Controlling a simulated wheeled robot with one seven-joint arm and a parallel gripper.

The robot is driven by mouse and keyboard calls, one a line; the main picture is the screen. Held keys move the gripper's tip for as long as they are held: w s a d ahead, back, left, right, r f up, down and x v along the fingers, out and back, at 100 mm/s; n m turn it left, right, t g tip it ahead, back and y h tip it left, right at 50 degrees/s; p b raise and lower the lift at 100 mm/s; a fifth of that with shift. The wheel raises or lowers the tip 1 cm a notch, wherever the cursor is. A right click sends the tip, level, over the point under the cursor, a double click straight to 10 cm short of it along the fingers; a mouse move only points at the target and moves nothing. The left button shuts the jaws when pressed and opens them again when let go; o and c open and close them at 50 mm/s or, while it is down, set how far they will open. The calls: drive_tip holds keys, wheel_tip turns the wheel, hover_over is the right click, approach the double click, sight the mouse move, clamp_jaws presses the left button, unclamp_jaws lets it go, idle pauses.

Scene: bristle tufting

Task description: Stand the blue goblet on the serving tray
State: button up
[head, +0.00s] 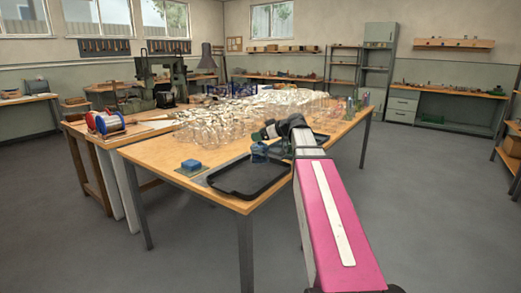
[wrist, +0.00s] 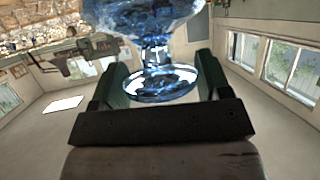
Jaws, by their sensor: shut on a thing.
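The blue goblet (head: 259,152) is at the back of the black serving tray (head: 224,189) in the head view. I cannot tell whether it touches the tray. My gripper (wrist: 155,78) is shut on the goblet near its stem and foot. In the wrist view the clear blue goblet (wrist: 157,88) has its round foot between the fingers and its bowl at the top edge, partly cut off. That view looks inverted, with tabletop clutter at the top, so the bowl seems to point downward. In the head view my arm covers the tray's right side.
Many clear glasses (head: 215,122) crowd the wooden table (head: 160,152) behind the tray. Red and blue spools (head: 105,122) stand on the bench to the left. The tray's front is clear.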

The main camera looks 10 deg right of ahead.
sight(261, 145)
drive_tip(key=w+f, duration=0.1)
drive_tip(key=w, duration=0.2)
drive_tip(key=w+d+f, duration=0.1)
drive_tip(key=shift+w+d+f, duration=0.1)
drive_tip(key=shift+w+f, duration=0.05)
drive_tip(key=shift+f, duration=2.2)
drive_tip(key=o, duration=1.1)
drive_tip(key=v, duration=1.2)
drive_tip(key=shift+r, duration=0.1)
